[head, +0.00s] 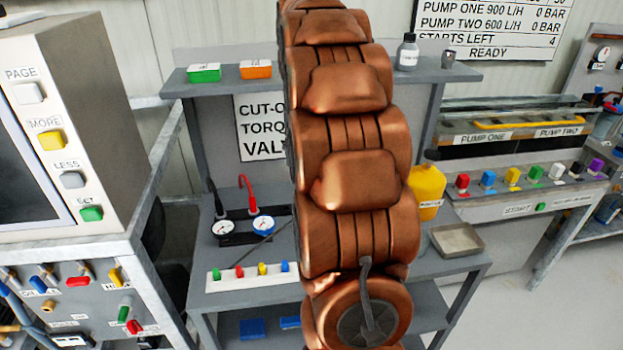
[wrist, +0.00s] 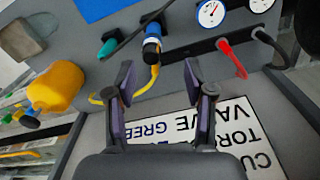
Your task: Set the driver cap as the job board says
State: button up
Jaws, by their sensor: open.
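My open gripper (wrist: 158,82) shows in the wrist view with nothing between its fingers. In the head view my copper arm hides it. Past the fingertips stands a blue-topped piece (wrist: 152,38) with a pale band, beside a teal piece (wrist: 108,47). I cannot tell if either is the driver cap. A white strip (head: 230,286) on the bench carries green (head: 216,273), red (head: 239,271), yellow (head: 262,269) and blue (head: 284,267) caps. A white sign (head: 262,135) reads "CUT-O", "TORQ", "VAL"; the wrist view (wrist: 250,155) shows it inverted, with "VALVE GREE".
Two gauges (head: 222,228) with black and red leads sit behind the strip. A yellow jug (head: 427,185) and grey tray (head: 457,240) stand right of my arm. A panel box (head: 60,110) is at left. A pump board (head: 490,28) reads "READY", "STARTS LEFT 4".

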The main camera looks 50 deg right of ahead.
jog(key=d, duration=0.3)
jog(key=shift+f+m, duration=0.1)
jog(key=shift+m, duration=0.2)
jog(key=shift+a+f+p, duration=0.1)
jog(key=shift+f+p, duration=0.75)
jog(key=shift+f, duration=2.95)
grip_shut()
